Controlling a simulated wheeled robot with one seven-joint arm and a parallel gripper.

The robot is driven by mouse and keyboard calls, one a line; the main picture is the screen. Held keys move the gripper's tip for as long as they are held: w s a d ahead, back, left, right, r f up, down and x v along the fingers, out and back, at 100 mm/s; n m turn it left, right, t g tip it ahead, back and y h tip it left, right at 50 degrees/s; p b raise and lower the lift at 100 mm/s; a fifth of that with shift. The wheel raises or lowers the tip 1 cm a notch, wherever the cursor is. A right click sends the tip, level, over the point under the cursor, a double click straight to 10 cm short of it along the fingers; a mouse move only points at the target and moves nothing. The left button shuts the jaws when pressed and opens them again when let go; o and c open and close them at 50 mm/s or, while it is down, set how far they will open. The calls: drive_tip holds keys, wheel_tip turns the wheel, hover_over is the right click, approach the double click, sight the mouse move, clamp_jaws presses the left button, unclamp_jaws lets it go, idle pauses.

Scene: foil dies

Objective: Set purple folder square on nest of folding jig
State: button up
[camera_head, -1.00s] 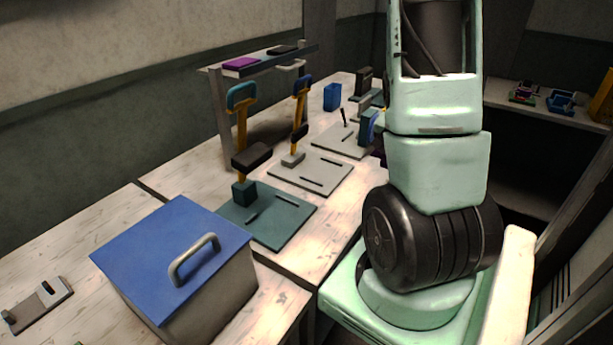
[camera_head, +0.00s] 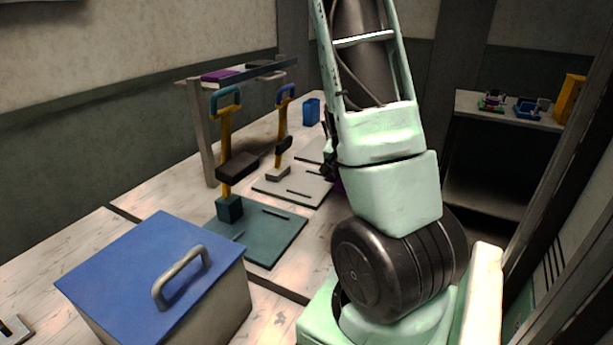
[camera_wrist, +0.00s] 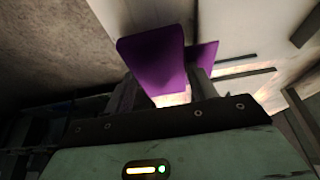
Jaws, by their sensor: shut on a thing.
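In the wrist view, my gripper (camera_wrist: 168,88) is shut on a purple folder (camera_wrist: 152,55), which sticks up past the dark fingers. A second purple face (camera_wrist: 203,58) shows just right of it; I cannot tell whether it is part of the same folder. Pale surface lies beyond the folder.
A teal-based lever press (camera_head: 229,207) and a grey-based lever press (camera_head: 278,174) stand on the bench. A blue-lidded box (camera_head: 140,265) is in front. A raised shelf (camera_head: 203,130) bears another purple item (camera_head: 220,76). A blue cup (camera_head: 311,110) stands farther back.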

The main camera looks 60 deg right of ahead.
drive_tip(key=p, duration=0.3)
hover_over(309, 183)
drive_tip(key=a, duration=0.1)
drive_tip(key=shift+s+a, duration=0.2)
drive_tip(key=shift+s, duration=0.05)
drive_tip(key=shift+w+f+p, duration=0.15)
drive_tip(key=shift+f+p, duration=0.3)
drive_tip(key=shift+f, duration=1.3)
drive_tip(key=shift+f, duration=0.1)
drive_tip(key=shift+f, duration=0.15)
drive_tip(key=o, duration=1.1)
drive_tip(key=b+v, duration=0.1)
drive_tip(key=v, duration=1.1)
drive_tip(key=shift+r, duration=0.25)
